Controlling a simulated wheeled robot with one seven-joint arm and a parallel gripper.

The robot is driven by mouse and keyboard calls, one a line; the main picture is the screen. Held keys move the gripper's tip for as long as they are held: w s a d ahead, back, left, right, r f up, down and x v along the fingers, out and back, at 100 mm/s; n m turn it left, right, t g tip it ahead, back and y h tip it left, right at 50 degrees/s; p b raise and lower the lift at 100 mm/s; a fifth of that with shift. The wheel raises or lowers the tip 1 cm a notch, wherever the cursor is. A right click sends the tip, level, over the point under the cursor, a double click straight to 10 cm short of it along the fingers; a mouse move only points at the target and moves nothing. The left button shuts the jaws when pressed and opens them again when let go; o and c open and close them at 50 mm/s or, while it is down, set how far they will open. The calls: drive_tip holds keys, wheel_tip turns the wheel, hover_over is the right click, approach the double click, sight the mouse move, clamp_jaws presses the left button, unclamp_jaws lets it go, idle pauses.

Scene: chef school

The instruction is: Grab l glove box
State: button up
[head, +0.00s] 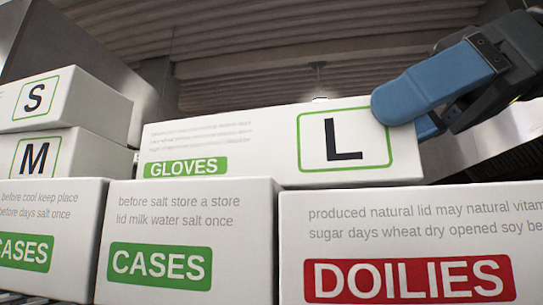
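The L glove box (260,150) is a long white carton with a green "GLOVES" label and a large "L" in a green frame. It lies on top of the boxes below it. My gripper (412,108) is at its upper right end, coming in from the right. One blue finger overlaps the top right corner of the box's front face. The other blue finger shows just past the right edge, partly hidden. The fingers are apart, but I cannot tell whether both press on the box.
At left, an S box (35,97) is stacked on an M box (45,155). Below are a CASES box (185,225), another CASES box (50,212) and a DOILIES box (410,245). The space above the L box is open, under a corrugated ceiling.

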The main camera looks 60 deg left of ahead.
drive_tip(key=c, duration=0.8)
drive_tip(key=shift+r, duration=0.15)
